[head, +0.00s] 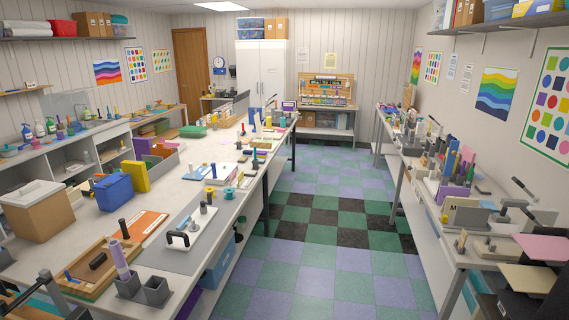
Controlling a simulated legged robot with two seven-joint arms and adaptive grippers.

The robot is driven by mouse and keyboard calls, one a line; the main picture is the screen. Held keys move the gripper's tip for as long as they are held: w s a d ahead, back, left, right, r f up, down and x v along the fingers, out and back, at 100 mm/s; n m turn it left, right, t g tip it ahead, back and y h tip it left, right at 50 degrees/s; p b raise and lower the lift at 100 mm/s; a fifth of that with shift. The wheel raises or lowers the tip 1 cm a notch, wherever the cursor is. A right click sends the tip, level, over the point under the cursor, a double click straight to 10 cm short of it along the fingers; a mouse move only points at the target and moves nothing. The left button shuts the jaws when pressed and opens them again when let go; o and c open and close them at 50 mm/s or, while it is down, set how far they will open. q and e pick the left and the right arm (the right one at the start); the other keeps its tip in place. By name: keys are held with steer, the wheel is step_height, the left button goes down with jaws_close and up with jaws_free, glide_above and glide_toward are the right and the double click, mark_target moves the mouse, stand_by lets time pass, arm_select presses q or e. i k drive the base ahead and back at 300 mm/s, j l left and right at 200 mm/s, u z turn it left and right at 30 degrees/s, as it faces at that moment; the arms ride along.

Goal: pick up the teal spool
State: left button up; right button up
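A small teal spool (229,193) stands on the long light-topped workbench (185,185), close to its right-hand edge. A yellow spool (210,191) stands just left of it, with a dark-handled piece beside and in front. The teal spool looks upright and nothing touches it that I can make out.
A grey mat with a white, black-handled tool (188,236) lies nearer on the bench. A blue bin (114,193) and a yellow box (135,176) stand left. A checkered floor aisle (325,215) runs clear between this bench and the cluttered right bench (412,185).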

mark_target(229, 194)
steer(key=i, duration=1.05)
steer(key=i+l+u, duration=0.1)
steer(key=i, duration=0.95)
